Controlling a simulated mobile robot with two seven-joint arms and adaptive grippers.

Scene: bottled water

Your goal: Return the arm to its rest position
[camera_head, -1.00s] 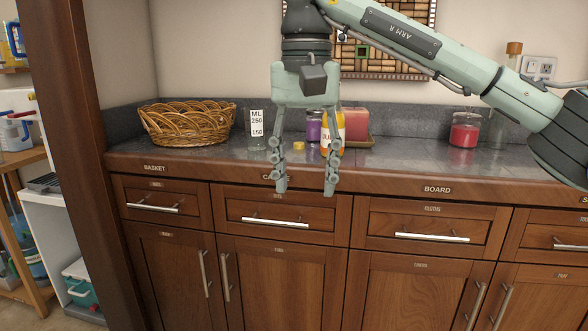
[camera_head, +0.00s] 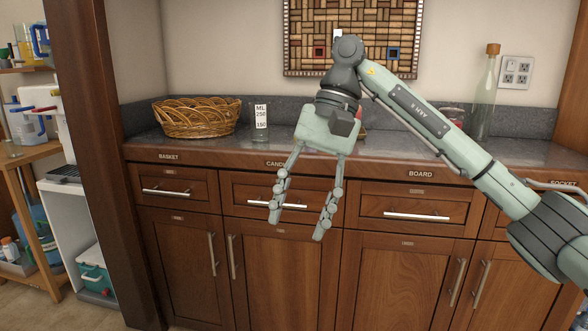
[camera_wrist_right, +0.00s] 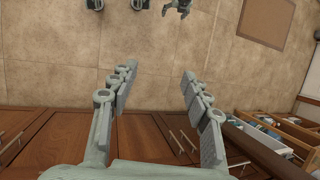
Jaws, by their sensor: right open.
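My right gripper (camera_head: 296,222) hangs in front of the cabinet drawers in the head view, its fingers pointing down and slightly left. It is open and empty, apart from the counter. My right arm (camera_head: 440,130) comes in from the right, over the counter.
The counter (camera_head: 230,150) holds a wicker basket (camera_head: 197,118), a measuring container (camera_head: 261,122) and a tall glass bottle (camera_head: 485,95). Things behind my arm are partly hidden. Drawers with metal handles (camera_head: 416,216) line the front. A shelf unit (camera_head: 70,230) stands at left.

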